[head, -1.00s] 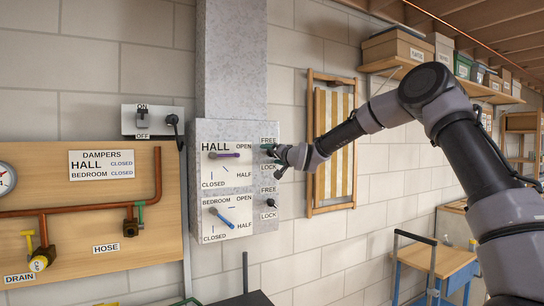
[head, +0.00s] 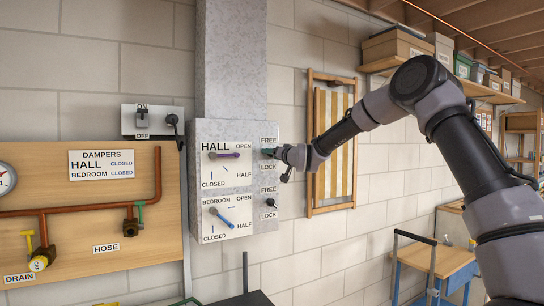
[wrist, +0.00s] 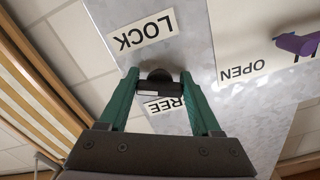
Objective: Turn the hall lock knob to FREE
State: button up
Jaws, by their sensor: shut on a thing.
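The hall lock knob (wrist: 158,76) is a small dark knob on the grey duct face, between the FREE label (head: 268,141) above and the LOCK label (head: 269,168) below. In the wrist view the scene is upside down. There the LOCK label (wrist: 146,30) is clear and the FREE label (wrist: 165,105) is partly hidden by my gripper. My gripper (wrist: 160,80) has its green fingers on either side of the knob, shut on it. In the head view my gripper (head: 270,152) covers the knob, so its exact pointing is hard to tell.
The purple hall damper handle (head: 226,155) lies beside it, roughly level. Below are the blue bedroom handle (head: 223,219) and the bedroom lock knob (head: 270,202). A folded wooden chair (head: 333,145) hangs on the wall to the right. A pipe board (head: 90,215) is at the left.

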jog(key=n, duration=0.3)
jog(key=shift+n, duration=0.4)
jog(key=n, duration=0.3)
jog(key=shift+w+d+n, duration=0.1)
jog(key=shift+n, duration=0.2)
jog(key=n, duration=0.6)
jog(key=shift+w+d, duration=0.1)
jog(key=shift+d, duration=0.05)
jog(key=shift+n, duration=0.4)
jog(key=o, duration=1.4)
jog(key=v, duration=1.1)
jog(key=shift+w, duration=0.1)
